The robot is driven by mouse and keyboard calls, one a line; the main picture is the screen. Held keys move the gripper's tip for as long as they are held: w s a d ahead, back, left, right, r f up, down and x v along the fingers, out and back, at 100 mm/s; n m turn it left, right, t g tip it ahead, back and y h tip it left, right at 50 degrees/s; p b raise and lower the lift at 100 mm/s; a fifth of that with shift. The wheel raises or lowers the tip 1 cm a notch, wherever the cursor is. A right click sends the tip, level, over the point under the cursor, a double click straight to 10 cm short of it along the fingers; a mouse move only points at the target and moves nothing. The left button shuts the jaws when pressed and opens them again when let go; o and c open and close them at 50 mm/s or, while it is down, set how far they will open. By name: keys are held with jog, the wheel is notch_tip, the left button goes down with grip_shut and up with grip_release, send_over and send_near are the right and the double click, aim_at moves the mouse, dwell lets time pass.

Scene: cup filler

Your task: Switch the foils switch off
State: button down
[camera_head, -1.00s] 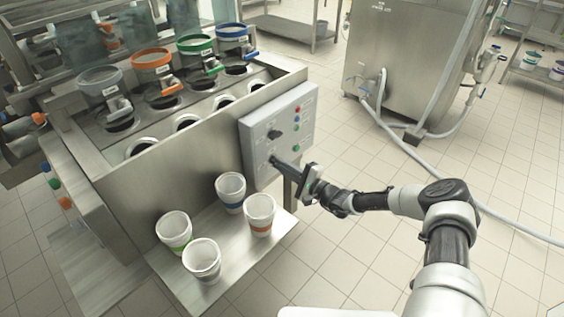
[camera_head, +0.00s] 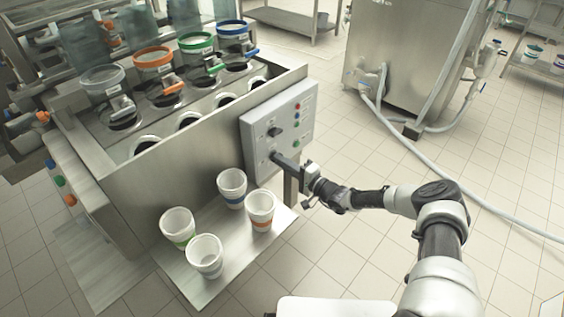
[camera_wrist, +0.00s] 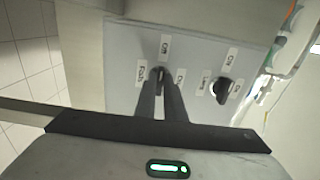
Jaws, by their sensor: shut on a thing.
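The grey control panel (camera_head: 285,122) is on the end of the steel machine. The foils switch (camera_wrist: 161,74) is a dark rotary knob, low on the panel in the head view. In the wrist view, labels surround it; the left one appears to read "Foils" and the top one "Off". My gripper (camera_wrist: 161,86) is shut on this knob, with a dark finger on each side. The fingers hide most of the knob, so its exact angle is unclear. My gripper also shows at the panel in the head view (camera_head: 277,157).
A second black knob (camera_wrist: 222,90) sits beside it on the panel. Several white cups, one of them the orange-banded cup (camera_head: 261,209), stand on the steel shelf (camera_head: 215,285) below. A steel tank (camera_head: 400,60) with a hose stands behind on open tiled floor.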

jog(key=c, duration=1.8)
grip_release()
jog(key=shift+c, duration=0.2)
jog(key=p+v, duration=0.2)
jog(key=v, duration=1.5)
jog(key=shift+s+d, duration=0.2)
